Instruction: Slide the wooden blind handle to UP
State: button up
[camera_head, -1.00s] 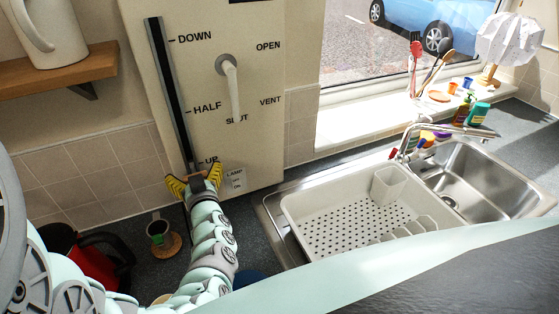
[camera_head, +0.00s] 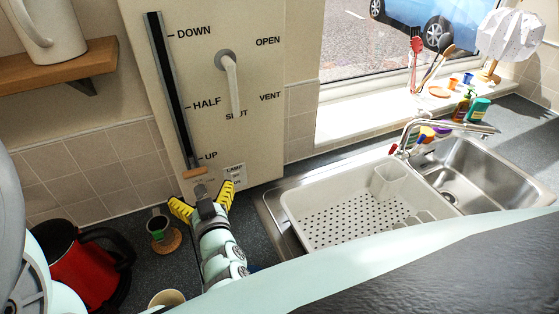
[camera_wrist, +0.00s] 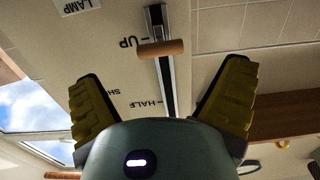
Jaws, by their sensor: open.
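The wooden blind handle (camera_head: 194,172) is a short horizontal wooden bar at the lower end of a dark vertical track (camera_head: 172,90) on the cream panel. It sits just below the UP mark. In the wrist view the handle (camera_wrist: 160,48) shows beside the UP label, ahead of the fingers and apart from them. My gripper (camera_head: 204,198) has yellow fingers spread open and empty, just below the handle. In the wrist view my gripper (camera_wrist: 165,100) has one finger on each side, with nothing between them.
The panel also has a grey lever (camera_head: 231,80) by the OPEN, VENT and SHUT labels, and a LAMP label (camera_head: 234,175).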

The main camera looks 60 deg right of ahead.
jog(key=v, duration=0.3)
jog(key=shift+a, duration=0.1)
dwell(0.5)
